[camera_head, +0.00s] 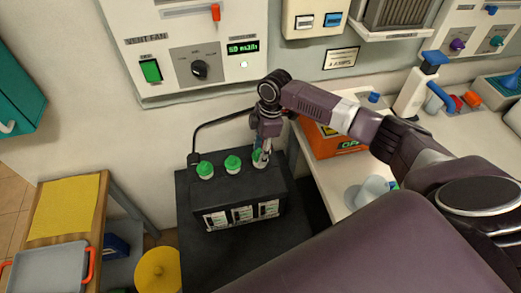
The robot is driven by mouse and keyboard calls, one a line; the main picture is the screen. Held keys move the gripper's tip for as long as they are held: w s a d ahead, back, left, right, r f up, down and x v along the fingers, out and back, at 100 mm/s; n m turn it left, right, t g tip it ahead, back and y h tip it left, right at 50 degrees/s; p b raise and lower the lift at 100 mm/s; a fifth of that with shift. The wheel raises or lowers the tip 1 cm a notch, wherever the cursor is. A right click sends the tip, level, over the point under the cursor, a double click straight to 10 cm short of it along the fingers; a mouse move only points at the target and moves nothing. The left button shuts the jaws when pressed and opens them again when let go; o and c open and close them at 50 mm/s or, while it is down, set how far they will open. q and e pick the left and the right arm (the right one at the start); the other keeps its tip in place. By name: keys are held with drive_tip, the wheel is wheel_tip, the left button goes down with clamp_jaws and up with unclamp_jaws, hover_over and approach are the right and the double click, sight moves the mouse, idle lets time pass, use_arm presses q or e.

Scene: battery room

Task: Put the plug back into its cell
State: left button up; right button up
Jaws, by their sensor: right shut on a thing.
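A black battery case (189,212) stands at the centre with a row of green-topped plugs along its top. The left plug (205,169) and the middle plug (232,163) sit upright in their cells. My right gripper (262,157) points down over the right end of the row, shut on the right green plug (257,156). The fingers partly hide this plug and its cell, so I cannot tell whether it is seated or just above the opening. My left gripper is not in view.
A black cable (213,122) runs behind the battery. An orange box (322,143) stands on the counter just right of my gripper. A vent fan panel (190,55) is on the wall behind. A wooden table with a yellow cloth (68,207) and grey tray (48,268) stands left.

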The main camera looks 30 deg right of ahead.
drive_tip(key=shift+p, duration=0.35)
idle(0.4)
drive_tip(key=o, duration=0.9)
drive_tip(key=shift+r+p, duration=3.5)
drive_tip(key=shift+p, duration=0.1)
clamp_jaws()
